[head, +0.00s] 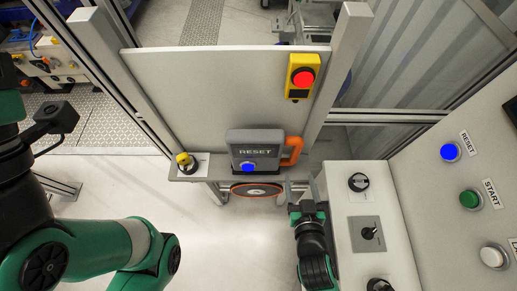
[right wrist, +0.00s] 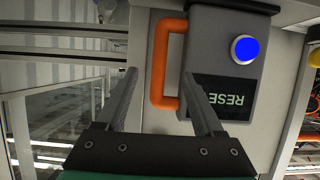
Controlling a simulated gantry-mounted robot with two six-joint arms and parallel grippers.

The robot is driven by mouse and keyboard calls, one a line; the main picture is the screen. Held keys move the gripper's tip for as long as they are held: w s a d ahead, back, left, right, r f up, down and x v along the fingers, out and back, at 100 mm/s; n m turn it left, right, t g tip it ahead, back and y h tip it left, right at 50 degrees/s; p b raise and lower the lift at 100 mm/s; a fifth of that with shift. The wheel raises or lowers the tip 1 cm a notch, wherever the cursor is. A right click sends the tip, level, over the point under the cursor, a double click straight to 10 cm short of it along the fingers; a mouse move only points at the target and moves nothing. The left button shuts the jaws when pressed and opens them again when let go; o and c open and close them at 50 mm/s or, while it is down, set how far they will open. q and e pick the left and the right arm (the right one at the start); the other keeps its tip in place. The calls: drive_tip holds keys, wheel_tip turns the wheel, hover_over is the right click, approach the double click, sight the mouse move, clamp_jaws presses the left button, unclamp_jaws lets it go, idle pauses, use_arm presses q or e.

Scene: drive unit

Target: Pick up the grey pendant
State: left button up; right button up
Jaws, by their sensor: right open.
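The grey pendant (head: 238,148) is a box with a RESET display, a blue button and an orange handle (head: 294,150). It stands on the narrow grey shelf in front of the white panel. In the right wrist view the pendant (right wrist: 236,82) is at the upper right, its orange handle (right wrist: 159,62) on its left side. My right gripper (head: 299,187) is open, just below the handle in the head view. In the right wrist view the handle's bar shows between the fingertips (right wrist: 159,72); I cannot tell how deep it sits. My left gripper is out of view.
A yellow box with a red button (head: 303,77) is on the white panel (head: 215,75). A yellow-and-black knob (head: 185,161) stands left on the shelf. A white control box (head: 361,207) with dials is close to the right of my right arm.

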sight(295, 158)
drive_tip(key=x, duration=0.6)
drive_tip(key=shift+w+a+b, duration=0.1)
drive_tip(key=shift+w+b, duration=0.2)
drive_tip(key=shift+b, duration=0.05)
drive_tip(key=shift+b+x, duration=0.35)
drive_tip(key=shift+x, duration=2.3)
drive_tip(key=shift+s, duration=0.1)
drive_tip(key=shift+c, duration=0.2)
clamp_jaws()
